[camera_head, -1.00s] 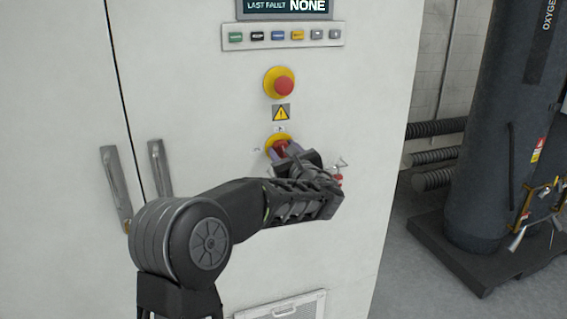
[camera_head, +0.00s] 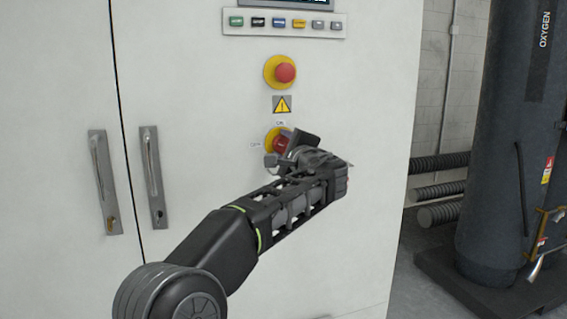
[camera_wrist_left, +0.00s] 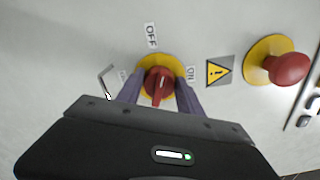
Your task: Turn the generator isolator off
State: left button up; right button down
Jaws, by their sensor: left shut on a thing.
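The generator isolator is a red rotary knob (camera_head: 280,143) on a yellow disc, low on the white cabinet's panel. In the head view ON is printed above it and OFF to its left. The knob (camera_wrist_left: 159,84) shows clearly in the left wrist view, its bar and white mark roughly in line with the OFF label (camera_wrist_left: 151,35). The ON label (camera_wrist_left: 191,73) is to the side of the bar. My left gripper (camera_head: 284,151) is at the knob; its purple-grey fingers (camera_wrist_left: 160,92) are shut on it from both sides. My right gripper is not in view.
A red emergency stop (camera_head: 285,73) and a yellow warning sign (camera_head: 282,104) are above the isolator. Door handles (camera_head: 151,176) are at left; a dark oxygen tank (camera_head: 505,150) stands at right.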

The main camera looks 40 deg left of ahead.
pick_arm(q)
jog(key=n+b, duration=0.3)
jog(key=shift+f, duration=0.3)
jog(key=shift+r+n+b, duration=0.15)
jog(key=shift+n+b, duration=0.4)
jog(key=shift+n, duration=0.25)
jog(key=o, duration=1.3)
jog(key=shift+o, duration=0.2)
jog(key=b+v, duration=0.1)
jog(key=v, duration=0.6)
jog(key=shift+s+d, duration=0.25)
jog(key=shift+d, duration=0.05)
